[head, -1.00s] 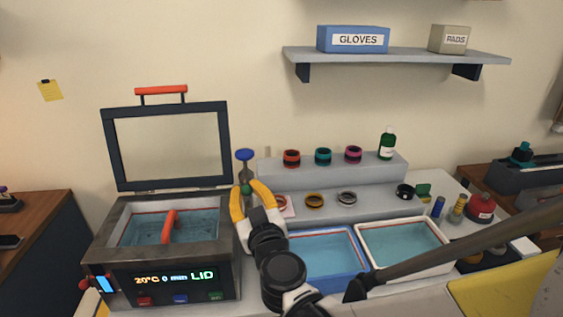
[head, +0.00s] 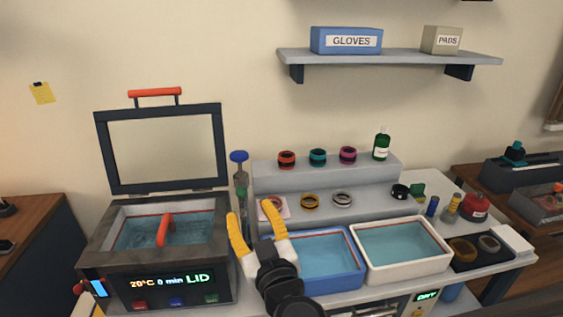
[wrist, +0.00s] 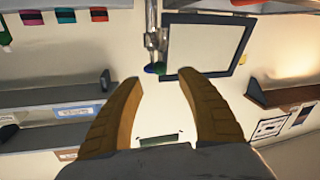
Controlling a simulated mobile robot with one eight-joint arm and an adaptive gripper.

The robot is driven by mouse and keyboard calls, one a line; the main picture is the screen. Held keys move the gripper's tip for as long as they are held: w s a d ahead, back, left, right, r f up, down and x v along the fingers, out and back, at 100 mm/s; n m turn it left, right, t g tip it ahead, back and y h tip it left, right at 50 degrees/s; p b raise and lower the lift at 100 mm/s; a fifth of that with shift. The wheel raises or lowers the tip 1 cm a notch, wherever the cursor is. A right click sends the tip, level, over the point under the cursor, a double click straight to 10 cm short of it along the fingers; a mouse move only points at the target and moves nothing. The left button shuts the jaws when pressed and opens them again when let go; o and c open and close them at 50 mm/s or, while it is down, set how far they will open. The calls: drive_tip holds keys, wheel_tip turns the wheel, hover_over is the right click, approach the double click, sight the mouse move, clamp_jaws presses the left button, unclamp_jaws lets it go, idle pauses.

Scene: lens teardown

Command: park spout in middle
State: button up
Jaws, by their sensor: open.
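A slim upright grey post with a blue knob on top (head: 239,157) stands between the cleaner and the blue tub; I take it for the spout's fitting. Its lower part is partly hidden by my gripper, and I cannot make out a separate spout arm. In the wrist view a metal post with a blue end (wrist: 156,68) shows just beyond the fingertips. My gripper (head: 249,210), with yellow fingers, is open and empty, in front of the post in the head view. In the wrist view its fingers (wrist: 161,78) are spread apart with nothing between them.
The cleaner (head: 125,268) has its lid (head: 210,150) raised and a red handle (head: 165,229) over its water. A blue tub (head: 350,282) and a white tub (head: 438,262) hold water. Coloured rings stand on the stepped rack (head: 330,172) behind. A shelf (head: 390,56) hangs above.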

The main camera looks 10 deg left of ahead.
drive_tip(key=v, duration=0.4)
drive_tip(key=w+d+r+g+y, duration=0.1)
drive_tip(key=w+d+r+y, duration=0.1)
drive_tip(key=d+r, duration=0.1)
drive_tip(key=s+d+f+m+g+h, duration=0.2)
drive_tip(key=s+d+f+h, duration=0.1)
drive_tip(key=d, duration=0.6)
drive_tip(key=s+d+f+m+g+h, duration=0.3)
drive_tip(key=d+f+h, duration=0.1)
drive_tip(key=d, duration=0.5)
drive_tip(key=s+d+f+m+g+h, duration=0.2)
drive_tip(key=s+d+f+h, duration=0.1)
drive_tip(key=d, duration=0.6)
drive_tip(key=shift+s+d+f+m+g, duration=0.15)
drive_tip(key=shift+s+f+m+g, duration=0.15)
drive_tip(key=shift+m+g, duration=0.1)
